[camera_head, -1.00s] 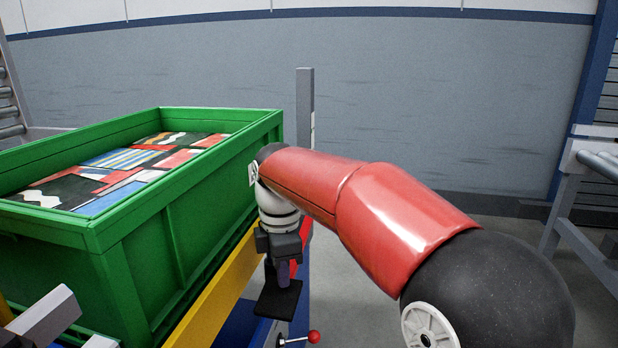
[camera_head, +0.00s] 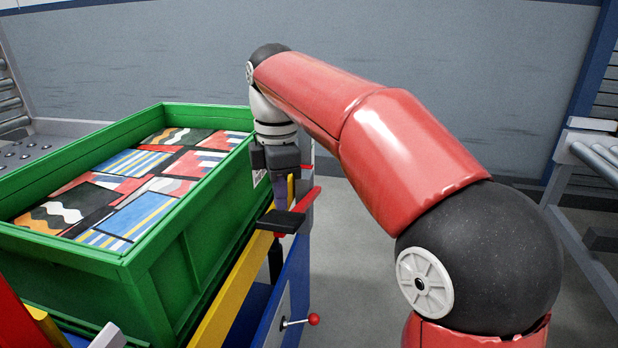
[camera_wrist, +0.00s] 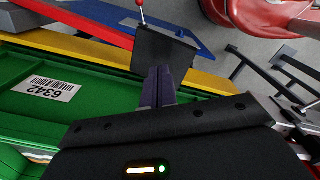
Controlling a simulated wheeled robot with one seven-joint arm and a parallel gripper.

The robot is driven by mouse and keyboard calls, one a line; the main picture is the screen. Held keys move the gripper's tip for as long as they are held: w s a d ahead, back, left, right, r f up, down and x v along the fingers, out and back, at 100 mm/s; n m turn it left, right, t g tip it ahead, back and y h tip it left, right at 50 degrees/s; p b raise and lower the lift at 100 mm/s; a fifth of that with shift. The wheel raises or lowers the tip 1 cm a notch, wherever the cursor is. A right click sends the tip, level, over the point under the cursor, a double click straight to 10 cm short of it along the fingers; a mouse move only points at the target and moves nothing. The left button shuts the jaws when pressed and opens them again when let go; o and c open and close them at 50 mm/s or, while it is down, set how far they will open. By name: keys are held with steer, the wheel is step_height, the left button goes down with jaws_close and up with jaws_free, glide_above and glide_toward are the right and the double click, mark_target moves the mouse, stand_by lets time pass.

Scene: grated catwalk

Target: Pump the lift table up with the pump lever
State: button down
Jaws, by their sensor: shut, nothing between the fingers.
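The lift table shows its yellow beam (camera_head: 232,292) and blue frame (camera_head: 297,275) beneath a green crate (camera_head: 192,245). A red bar (camera_head: 307,198) with a flat black pad (camera_head: 283,221) at its near end stands out beside the crate; it looks like the pump lever. My gripper (camera_head: 276,200) is shut and empty, pointing down just above the pad. In the wrist view my closed fingertips (camera_wrist: 157,72) overlap the near edge of the pad (camera_wrist: 165,48); I cannot tell whether they touch it. The red bar (camera_wrist: 85,22) also shows there.
A small rod with a red ball knob (camera_head: 313,319) sticks out of the blue frame below the pad. The crate holds patterned boxes (camera_head: 130,200). A roller conveyor (camera_head: 595,160) stands at the right. Grey floor (camera_head: 350,270) is open between it and the table.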

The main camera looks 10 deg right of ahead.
mark_target(282, 217)
stand_by(0.4)
step_height(282, 217, down, 24)
steer(key=b, duration=1.5)
step_height(282, 217, up, 17)
steer(key=p, duration=1.5)
step_height(282, 217, up, 7)
steer(key=shift+r, duration=0.1)
